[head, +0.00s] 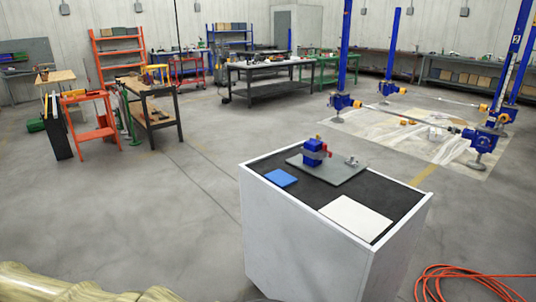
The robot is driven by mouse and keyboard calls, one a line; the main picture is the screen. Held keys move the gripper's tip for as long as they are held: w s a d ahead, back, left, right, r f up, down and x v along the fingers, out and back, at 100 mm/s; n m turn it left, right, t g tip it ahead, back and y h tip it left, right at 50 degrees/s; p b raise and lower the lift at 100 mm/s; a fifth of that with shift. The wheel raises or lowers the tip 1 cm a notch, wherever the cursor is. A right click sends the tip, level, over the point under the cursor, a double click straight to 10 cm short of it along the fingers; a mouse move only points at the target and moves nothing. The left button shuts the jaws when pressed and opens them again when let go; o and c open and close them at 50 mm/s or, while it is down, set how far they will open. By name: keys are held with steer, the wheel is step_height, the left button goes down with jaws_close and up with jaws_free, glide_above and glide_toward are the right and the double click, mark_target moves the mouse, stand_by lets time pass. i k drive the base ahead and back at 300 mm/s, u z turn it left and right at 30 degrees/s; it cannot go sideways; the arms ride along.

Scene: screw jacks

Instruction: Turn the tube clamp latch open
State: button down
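The tube clamp (314,152) stands on a grey plate (340,178) on top of a white cabinet. It shows as a blue block with a grey band around it and a small red part (325,148) on its right side. The red part may be the latch, but it is too small to tell how it is turned. A small metal fitting (351,161) sits on the plate to the right of the clamp. My gripper is not in view.
The white cabinet (300,245) has a black top, with a blue pad (281,177) at left and a white board (356,217) in front. An orange hose (455,272) lies coiled on the floor at right. Open floor surrounds the cabinet; benches and blue screw jacks (345,101) stand farther back.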

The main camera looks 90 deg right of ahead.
mark_target(324, 145)
steer(key=z, duration=1.65)
